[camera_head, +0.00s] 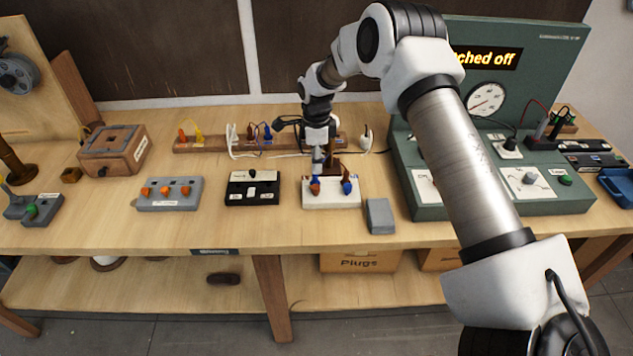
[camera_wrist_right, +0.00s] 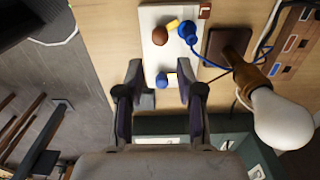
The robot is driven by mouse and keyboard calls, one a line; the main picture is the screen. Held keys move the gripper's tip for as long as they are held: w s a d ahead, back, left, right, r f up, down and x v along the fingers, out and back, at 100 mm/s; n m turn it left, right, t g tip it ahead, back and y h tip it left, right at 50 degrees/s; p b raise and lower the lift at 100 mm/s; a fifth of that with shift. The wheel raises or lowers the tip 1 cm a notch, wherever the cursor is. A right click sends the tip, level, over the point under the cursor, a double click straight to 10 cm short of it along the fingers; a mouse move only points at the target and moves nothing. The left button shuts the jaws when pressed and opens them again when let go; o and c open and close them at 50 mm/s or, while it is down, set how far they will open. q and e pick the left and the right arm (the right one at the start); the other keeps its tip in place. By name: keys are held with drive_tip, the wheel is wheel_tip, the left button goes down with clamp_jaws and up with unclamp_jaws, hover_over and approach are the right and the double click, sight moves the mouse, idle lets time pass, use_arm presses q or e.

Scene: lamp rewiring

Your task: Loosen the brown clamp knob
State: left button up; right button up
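A white clamp block (camera_head: 331,202) stands near the table's front edge, mid-picture. Its brown clamp knob (camera_head: 315,188) is on the left and a blue knob (camera_head: 346,187) on the right. The right wrist view shows the brown knob (camera_wrist_right: 160,36) uncovered, beyond my fingertips, and the blue knob (camera_wrist_right: 168,79) between the fingers in the picture. A blue plug-like piece (camera_wrist_right: 188,32) with a blue wire is beside the brown knob. My right gripper (camera_wrist_right: 165,82) is open and empty, pointing down over the block area; it also shows in the head view (camera_head: 318,158). My left gripper is not in view.
A light bulb (camera_wrist_right: 283,119) in a brown holder stands behind the block. A grey block (camera_head: 380,216) lies to the right of the clamp block, before the green test console (camera_head: 530,198). A black switch box (camera_head: 252,190) stands to the left.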

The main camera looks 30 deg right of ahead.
drive_tip(key=shift+p, duration=0.35)
drive_tip(key=shift+r, duration=0.1)
wheel_tip(320, 180, up, 12)
idle(0.4)
